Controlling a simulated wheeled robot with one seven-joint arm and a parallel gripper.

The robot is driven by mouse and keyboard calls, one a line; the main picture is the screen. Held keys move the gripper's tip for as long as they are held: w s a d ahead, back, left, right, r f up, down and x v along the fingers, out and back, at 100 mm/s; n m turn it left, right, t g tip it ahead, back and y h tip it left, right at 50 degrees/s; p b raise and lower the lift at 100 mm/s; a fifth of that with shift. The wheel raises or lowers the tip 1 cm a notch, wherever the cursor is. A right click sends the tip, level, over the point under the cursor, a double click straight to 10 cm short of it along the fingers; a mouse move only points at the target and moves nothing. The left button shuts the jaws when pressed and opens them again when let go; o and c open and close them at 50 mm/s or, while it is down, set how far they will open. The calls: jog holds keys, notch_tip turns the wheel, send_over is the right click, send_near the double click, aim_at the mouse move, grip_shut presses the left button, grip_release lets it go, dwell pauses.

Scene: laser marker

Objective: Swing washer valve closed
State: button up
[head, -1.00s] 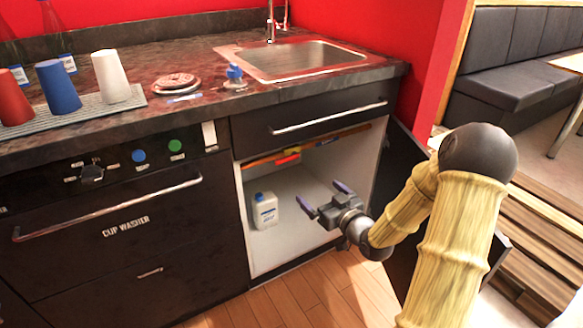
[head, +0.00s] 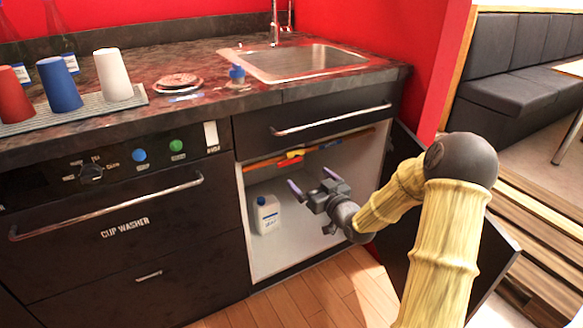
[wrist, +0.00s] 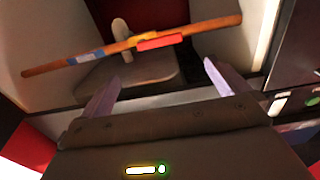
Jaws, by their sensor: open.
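The washer valve shows as a yellow body with a red handle (head: 291,160) on an orange-brown pipe (head: 262,162), high inside the open cabinet under the sink. In the wrist view the red handle (wrist: 160,43) lies roughly along the pipe (wrist: 205,26), beside the yellow body (wrist: 143,39). My gripper (head: 311,180) is inside the cabinet opening, below and in front of the valve, open and empty. In the wrist view its two fingers (wrist: 161,73) are spread apart, with the valve seen beyond the gap between them. I see no contact with the handle.
A white bottle with a blue cap (head: 267,214) stands on the cabinet floor, left of my gripper. The drawer front (head: 310,118) is above the opening. The open cabinet door (head: 400,165) is on the right. The cup washer (head: 125,225) adjoins the left side.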

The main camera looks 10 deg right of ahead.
aim_at(290, 160)
jog(key=b+x, duration=0.2)
jog(key=x, duration=0.8)
jog(key=shift+b, duration=0.3)
